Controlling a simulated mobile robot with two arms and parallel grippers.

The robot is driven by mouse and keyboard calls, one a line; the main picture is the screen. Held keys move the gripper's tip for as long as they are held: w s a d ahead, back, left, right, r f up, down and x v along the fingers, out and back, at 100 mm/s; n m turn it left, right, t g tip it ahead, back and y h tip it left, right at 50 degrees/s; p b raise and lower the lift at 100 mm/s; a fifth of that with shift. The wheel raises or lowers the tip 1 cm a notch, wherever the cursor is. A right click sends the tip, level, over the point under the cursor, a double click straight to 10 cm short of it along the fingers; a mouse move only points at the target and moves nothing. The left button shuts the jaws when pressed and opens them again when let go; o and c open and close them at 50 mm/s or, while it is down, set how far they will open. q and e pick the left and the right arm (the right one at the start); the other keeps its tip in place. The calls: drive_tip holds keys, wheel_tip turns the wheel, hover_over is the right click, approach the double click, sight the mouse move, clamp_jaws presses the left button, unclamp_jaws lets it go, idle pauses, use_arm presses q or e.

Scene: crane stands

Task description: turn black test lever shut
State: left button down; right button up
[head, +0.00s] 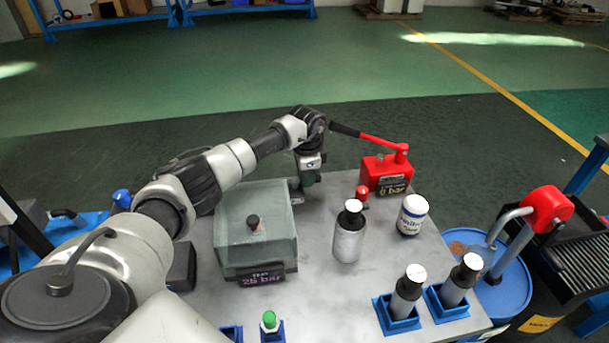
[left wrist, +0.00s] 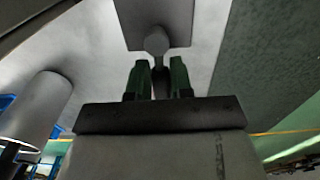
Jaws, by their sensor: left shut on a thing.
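My left gripper (head: 307,178) points down at the far right corner of the clear test box (head: 273,208) in the head view. In the left wrist view its green fingers (left wrist: 160,80) are shut on a thin dark piece, which I take for the black test lever. A grey round end (left wrist: 157,41) shows just beyond the fingertips, in front of a grey block. In the head view the gripper hides most of the lever, so its angle cannot be told. The box's label (head: 262,277) reads 25 bar. My right gripper is in neither view.
A red pump (head: 388,174) with a long black-gripped handle stands right of the gripper, its display reading 0 bar. A grey bottle (head: 348,238), a white jar (head: 411,218) and cylinders in blue holders (head: 399,319) stand on the grey table (head: 325,310). A blue drum (head: 505,290) is at right.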

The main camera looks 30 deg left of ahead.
use_arm(q)
drive_tip(key=c, duration=1)
unclamp_jaws()
wheel_tip(320, 180, up, 11)
drive_tip(key=shift+b, duration=0.4)
